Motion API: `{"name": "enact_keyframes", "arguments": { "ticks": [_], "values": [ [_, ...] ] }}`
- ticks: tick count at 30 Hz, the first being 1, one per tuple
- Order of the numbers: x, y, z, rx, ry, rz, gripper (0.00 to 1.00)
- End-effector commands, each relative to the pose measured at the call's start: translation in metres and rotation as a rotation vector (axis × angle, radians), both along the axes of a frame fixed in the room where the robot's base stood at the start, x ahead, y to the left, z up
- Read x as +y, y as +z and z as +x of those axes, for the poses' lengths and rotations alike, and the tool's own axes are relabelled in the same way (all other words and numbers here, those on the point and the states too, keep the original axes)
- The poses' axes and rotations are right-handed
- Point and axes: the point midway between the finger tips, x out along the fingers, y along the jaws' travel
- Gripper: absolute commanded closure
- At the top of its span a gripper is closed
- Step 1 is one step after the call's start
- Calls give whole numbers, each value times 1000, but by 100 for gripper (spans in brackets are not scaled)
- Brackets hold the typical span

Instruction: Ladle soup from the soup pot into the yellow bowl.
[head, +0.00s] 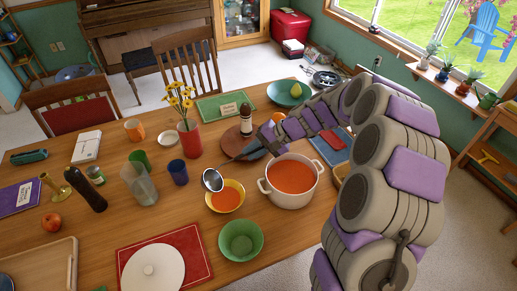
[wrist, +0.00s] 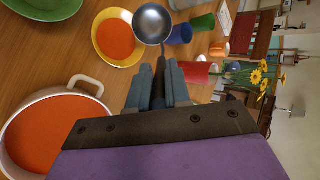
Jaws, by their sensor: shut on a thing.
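The soup pot (head: 265,187) is cream with two handles and holds orange soup; its rim also shows in the wrist view (wrist: 96,98). The yellow bowl (head: 239,205) stands left of the pot with orange soup in it; it also shows in the wrist view (wrist: 137,57). My gripper (head: 250,149) is shut on the handle of the ladle (head: 213,180). In the wrist view, the ladle's metal bowl (wrist: 152,24) overlaps the yellow bowl's rim and no soup shows in it. I cannot tell its exact height.
A green bowl (head: 241,251) stands in front of the yellow bowl. A dark blue cup (head: 178,172), a clear pitcher (head: 139,185) and a red vase (head: 189,139) with yellow flowers stand to the left.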

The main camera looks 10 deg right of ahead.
Motion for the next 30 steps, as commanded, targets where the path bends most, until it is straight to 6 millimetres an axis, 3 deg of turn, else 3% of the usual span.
{"name": "enact_keyframes", "arguments": {
  "ticks": [8, 30],
  "values": [
    [17, 17, 2, 14, 2, -107, 100],
    [64, 30, 9, 55, 3, -363, 100]
  ]
}}
